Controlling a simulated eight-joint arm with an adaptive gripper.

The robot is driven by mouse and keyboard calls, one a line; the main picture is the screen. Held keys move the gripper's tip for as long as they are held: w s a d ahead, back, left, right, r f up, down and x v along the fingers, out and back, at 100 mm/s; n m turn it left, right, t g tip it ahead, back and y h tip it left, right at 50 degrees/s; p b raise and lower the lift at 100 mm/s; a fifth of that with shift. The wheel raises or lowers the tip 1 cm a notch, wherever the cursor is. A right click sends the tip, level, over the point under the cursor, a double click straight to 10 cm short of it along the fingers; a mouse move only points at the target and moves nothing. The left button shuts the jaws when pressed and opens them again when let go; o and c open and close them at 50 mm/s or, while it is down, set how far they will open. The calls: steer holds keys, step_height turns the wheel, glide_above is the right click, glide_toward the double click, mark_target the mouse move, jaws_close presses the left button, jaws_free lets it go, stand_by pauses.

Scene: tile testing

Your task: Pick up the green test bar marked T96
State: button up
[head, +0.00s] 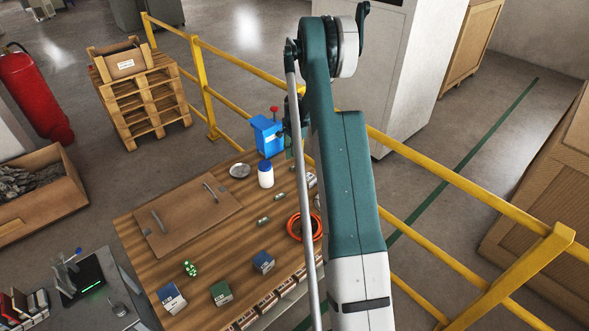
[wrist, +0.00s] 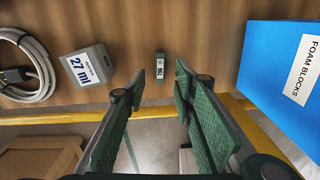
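The green test bar (wrist: 161,70) is small and lies on the wooden table near its edge in the wrist view. A white label on it reads T96, turned sideways. My gripper (wrist: 161,80) is open and empty, with its green fingers to either side of the bar in the picture. The fingers appear apart from the bar; the exact height gap is hard to judge. In the head view I cannot make out the bar, and my arm covers part of that table edge.
A blue foam blocks box (wrist: 283,75) stands right of the bar, a 27 ml box (wrist: 88,66) left, with a coiled grey cable (wrist: 28,65) beyond. A yellow rail (head: 465,185) runs along the table's right side. A brown panel with handles (head: 185,222) lies on the table.

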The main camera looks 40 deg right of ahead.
mark_target(294, 167)
steer(key=shift+f, duration=0.1)
steer(key=shift+a+f+b, duration=0.15)
steer(key=shift+f+b, duration=0.15)
steer(key=shift+f, duration=2.2)
steer(key=c, duration=0.8)
